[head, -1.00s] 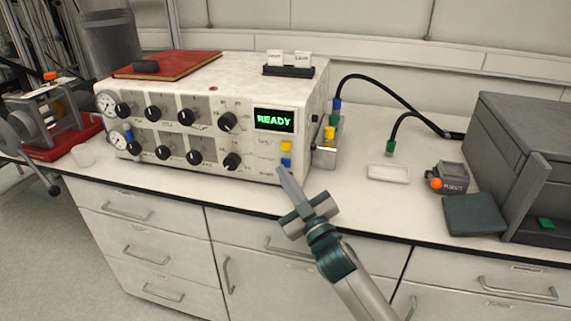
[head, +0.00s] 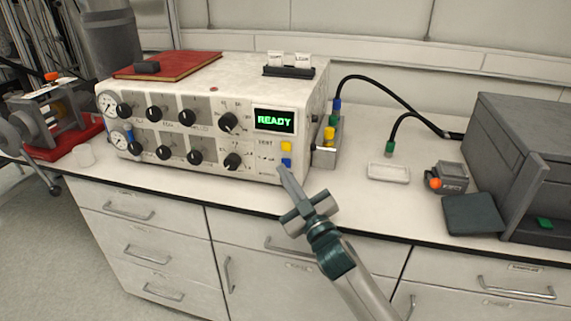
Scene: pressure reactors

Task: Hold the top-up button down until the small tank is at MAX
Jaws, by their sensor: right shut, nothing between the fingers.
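The white reactor unit (head: 215,75) stands on the bench with a lit green READY display (head: 274,120). Under the display are a yellow button (head: 286,147) and a blue button (head: 286,162); their lettering is too small to read. My right gripper (head: 283,170) is shut and empty. Its tip is at the lower edge of the blue button in the picture; I cannot tell whether it touches or presses it. A small blue-filled part (head: 129,134) at the panel's left may be the small tank; its level and any MAX mark are unreadable. My left gripper is not in view.
Knobs (head: 195,157) and round gauges (head: 107,103) fill the panel to the left. A yellow-topped block with hoses (head: 328,145) is at the unit's right side. A white tray (head: 388,172) and a grey box (head: 525,150) stand further right. The bench before the unit is mostly clear.

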